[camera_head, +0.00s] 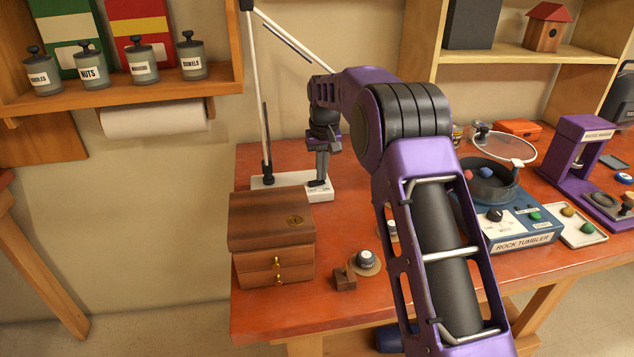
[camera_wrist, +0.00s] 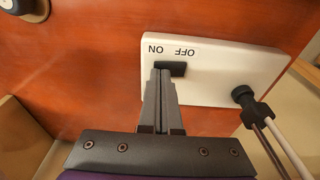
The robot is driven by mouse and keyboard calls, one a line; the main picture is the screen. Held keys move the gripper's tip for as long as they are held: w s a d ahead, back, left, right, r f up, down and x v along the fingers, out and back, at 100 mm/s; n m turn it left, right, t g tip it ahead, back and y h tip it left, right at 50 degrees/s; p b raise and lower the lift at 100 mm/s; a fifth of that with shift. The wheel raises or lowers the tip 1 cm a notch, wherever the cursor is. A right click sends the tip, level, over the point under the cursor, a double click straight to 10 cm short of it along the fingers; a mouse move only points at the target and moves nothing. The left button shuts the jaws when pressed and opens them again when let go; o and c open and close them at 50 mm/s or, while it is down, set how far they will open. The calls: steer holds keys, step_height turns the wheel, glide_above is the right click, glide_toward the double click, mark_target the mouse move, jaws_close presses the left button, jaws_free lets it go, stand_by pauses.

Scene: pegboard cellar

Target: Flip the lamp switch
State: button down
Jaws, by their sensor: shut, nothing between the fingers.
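The lamp's white base (camera_head: 288,179) stands at the back left of the red-brown workbench, with its pole (camera_head: 262,90) rising from it. In the wrist view the base (camera_wrist: 222,84) carries a black switch (camera_wrist: 178,69) beside the printed words ON and OFF, which appear upside down. My gripper (camera_head: 320,180) points down at the switch from above. In the wrist view my gripper (camera_wrist: 162,74) is shut and empty, with its fingertips at the ON side of the switch, partly covering it. I cannot tell whether they touch it or which way it is tilted.
A wooden chest with drawers (camera_head: 270,240) stands just in front of the lamp base. A small brown block (camera_head: 344,279) and a round jar (camera_head: 365,259) lie to its right. The rock tumbler (camera_head: 515,233) and a purple press (camera_head: 572,165) stand farther right.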

steer(key=shift+f, duration=0.25)
steer(key=shift+r, duration=0.2)
step_height(320, 180, up, 3)
steer(key=shift+f+p, duration=0.2)
steer(key=shift+p, duration=0.95)
steer(key=shift+r, duration=2.05)
steer(key=shift+r, duration=0.1)
